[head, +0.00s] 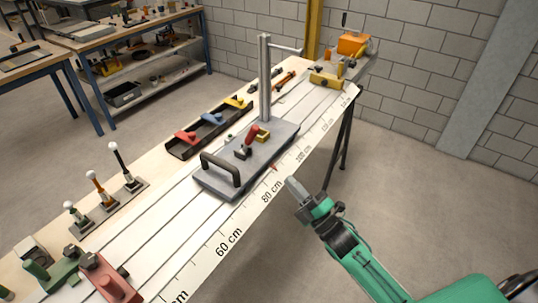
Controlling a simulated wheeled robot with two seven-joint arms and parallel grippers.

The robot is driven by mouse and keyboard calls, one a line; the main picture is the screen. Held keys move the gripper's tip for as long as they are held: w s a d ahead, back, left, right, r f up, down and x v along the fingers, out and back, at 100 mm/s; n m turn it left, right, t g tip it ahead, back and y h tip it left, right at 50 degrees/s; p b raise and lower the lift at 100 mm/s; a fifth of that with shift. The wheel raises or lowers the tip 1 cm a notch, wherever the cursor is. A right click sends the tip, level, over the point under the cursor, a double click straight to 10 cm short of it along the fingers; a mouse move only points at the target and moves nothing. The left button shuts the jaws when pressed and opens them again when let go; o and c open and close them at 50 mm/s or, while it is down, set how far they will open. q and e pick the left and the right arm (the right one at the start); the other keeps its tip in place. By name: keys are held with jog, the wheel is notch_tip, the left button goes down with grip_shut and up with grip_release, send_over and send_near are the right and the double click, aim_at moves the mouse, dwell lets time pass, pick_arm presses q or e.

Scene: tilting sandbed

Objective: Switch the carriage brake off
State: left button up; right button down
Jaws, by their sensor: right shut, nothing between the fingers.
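A grey carriage (212,182) sits on the white grooved track of the long bench, roughly mid-length. It has a black handle (220,167) at its near end and a tall grey post (265,75) with a side arm. A small red lever (252,135) stands tilted on its deck, beside a yellow part (263,137) and a small dark knob. Which of these is the brake is not clear from the picture. My right gripper (292,187) is shut and empty, to the right of the carriage by the bench's scale edge, apart from the lever. My left gripper is not in view.
A dark tray (171,148) with red, blue and yellow parts lies left of the carriage. Several upright ball-topped levers (121,163) stand at the left edge. An orange box (353,43) and yellow blocks are at the far end. Floor right of the bench is clear.

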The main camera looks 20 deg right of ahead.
jog(key=p, duration=0.4)
send_near(254, 138)
jog(key=x, duration=0.5)
jog(key=shift+w+r, duration=0.1)
jog(key=shift+w, duration=0.1)
jog(key=shift+w+a+r, duration=0.15)
jog(key=shift+w+a, duration=0.2)
jog(key=shift+w, duration=0.25)
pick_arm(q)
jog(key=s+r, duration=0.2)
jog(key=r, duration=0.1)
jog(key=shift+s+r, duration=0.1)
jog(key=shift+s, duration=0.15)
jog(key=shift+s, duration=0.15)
